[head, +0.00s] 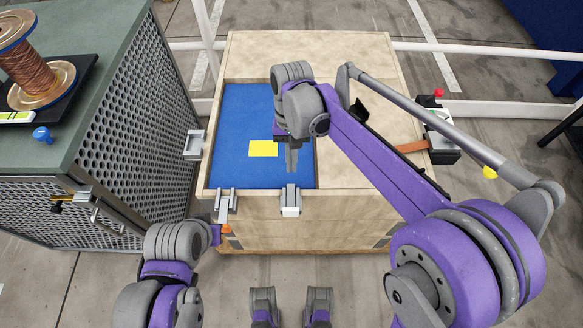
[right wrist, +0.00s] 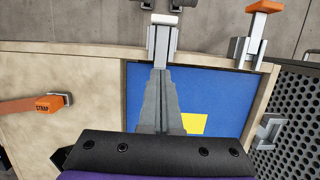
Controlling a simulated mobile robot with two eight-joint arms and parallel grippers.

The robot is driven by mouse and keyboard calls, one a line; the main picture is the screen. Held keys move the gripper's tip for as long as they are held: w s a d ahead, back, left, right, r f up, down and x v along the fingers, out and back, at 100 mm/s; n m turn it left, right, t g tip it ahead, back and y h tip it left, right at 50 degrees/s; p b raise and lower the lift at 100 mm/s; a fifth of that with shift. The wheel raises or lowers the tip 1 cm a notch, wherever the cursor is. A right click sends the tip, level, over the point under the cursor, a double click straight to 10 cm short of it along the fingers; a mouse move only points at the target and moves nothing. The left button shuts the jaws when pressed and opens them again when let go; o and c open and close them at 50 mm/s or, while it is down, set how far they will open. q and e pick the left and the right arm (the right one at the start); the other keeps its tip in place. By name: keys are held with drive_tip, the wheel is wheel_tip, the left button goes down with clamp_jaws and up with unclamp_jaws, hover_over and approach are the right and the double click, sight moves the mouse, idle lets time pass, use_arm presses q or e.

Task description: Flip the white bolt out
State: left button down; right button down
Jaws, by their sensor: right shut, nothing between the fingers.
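The white bolt (head: 290,208) is on the front wall of the wooden box, right of the box's middle opening line. Its white end (right wrist: 165,18) shows at the top of the right wrist view, beyond a grey metal bracket (right wrist: 162,42). My right gripper (head: 291,168) is shut and empty, pointing down over the blue floor just inside the front wall. In the right wrist view its fingertips (right wrist: 160,72) appear close to the bracket; I cannot tell whether they touch it. My left arm is at the lower left of the head view, with no fingers visible.
The wooden box (head: 345,55) has a blue floor (head: 235,115) with a yellow patch (head: 263,149). A second bracket with an orange end (right wrist: 263,7) is on the same wall. A perforated cabinet (head: 140,125) with a copper spool (head: 28,70) stands left. An orange strap (right wrist: 45,104) lies on the lid.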

sight(292, 215)
drive_tip(key=x, duration=0.7)
drive_tip(key=shift+f+b, duration=0.3)
drive_tip(key=shift+b, duration=0.05)
drive_tip(key=s, duration=0.3)
drive_tip(key=shift+s, duration=0.6)
drive_tip(key=shift+s, duration=0.1)
drive_tip(key=s, duration=0.5)
drive_tip(key=shift+w, duration=0.1)
